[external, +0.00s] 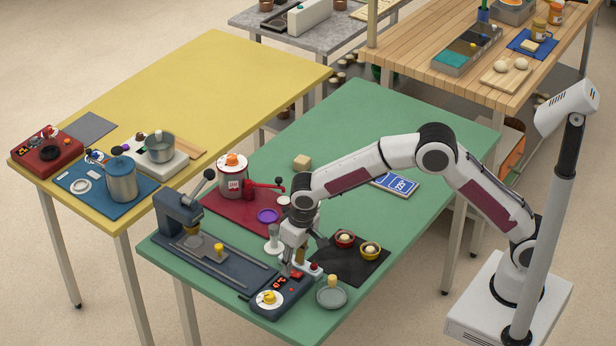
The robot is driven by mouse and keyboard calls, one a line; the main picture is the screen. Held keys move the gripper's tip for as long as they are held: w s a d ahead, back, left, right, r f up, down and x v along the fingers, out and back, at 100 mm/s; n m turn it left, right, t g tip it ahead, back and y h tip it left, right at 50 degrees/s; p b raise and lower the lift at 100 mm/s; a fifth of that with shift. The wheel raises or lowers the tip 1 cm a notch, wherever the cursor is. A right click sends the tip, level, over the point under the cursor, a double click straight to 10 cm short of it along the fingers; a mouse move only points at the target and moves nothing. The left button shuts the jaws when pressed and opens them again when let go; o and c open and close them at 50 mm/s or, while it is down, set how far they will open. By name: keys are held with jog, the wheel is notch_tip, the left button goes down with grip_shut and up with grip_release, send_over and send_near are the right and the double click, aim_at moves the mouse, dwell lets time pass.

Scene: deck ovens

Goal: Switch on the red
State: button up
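Several red things show, and I cannot tell which one the task means. A dark blue control box (279,297) with a lit red display and a yellow knob stands at the front of the green table. A small red button or cap (316,267) is just right of it. A red device (46,151) sits at the left end of the yellow table. My gripper (297,265) points down at the back end of the control box. Its fingertips are small and partly hidden; contact is unclear.
A blue-grey press (178,213) with a lever and long base stands left of my gripper. A black mat (352,262) with red and yellow bowls lies to the right. A grey dish (331,296) is near the front edge. The green table's far end is mostly clear.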

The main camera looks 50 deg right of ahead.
aim_at(306, 278)
jog(key=shift+s+r, duration=0.25)
jog(key=shift+r, duration=1.25)
jog(key=shift+s+r, duration=0.2)
jog(key=shift+r, duration=1.25)
jog(key=shift+s+f+n, duration=0.1)
jog(key=shift+f+n, duration=0.05)
jog(key=shift+n, duration=0.25)
jog(key=shift+s+d+f+n+g, duration=0.2)
jog(key=shift+s+d+f, duration=0.1)
jog(key=shift+s+f, duration=0.25)
jog(key=shift+s+d+f+n+g, duration=0.2)
jog(key=shift+s+d+f, duration=0.15)
jog(key=shift+s, duration=0.25)
jog(key=s+d+r+t, duration=0.1)
jog(key=s+d+r, duration=0.4)
jog(key=s+d, duration=0.4)
jog(key=s+d+r+m+t, duration=0.1)
jog(key=s+d+r+t, duration=0.1)
jog(key=s+d+r, duration=0.4)
jog(key=s+d+r+t, duration=0.1)
jog(key=s+d+r, duration=0.4)
jog(key=s+d, duration=0.7)
jog(key=shift+s+r+m+t, duration=0.3)
jog(key=shift+s+r, duration=0.1)
jog(key=shift+s, duration=1.15)
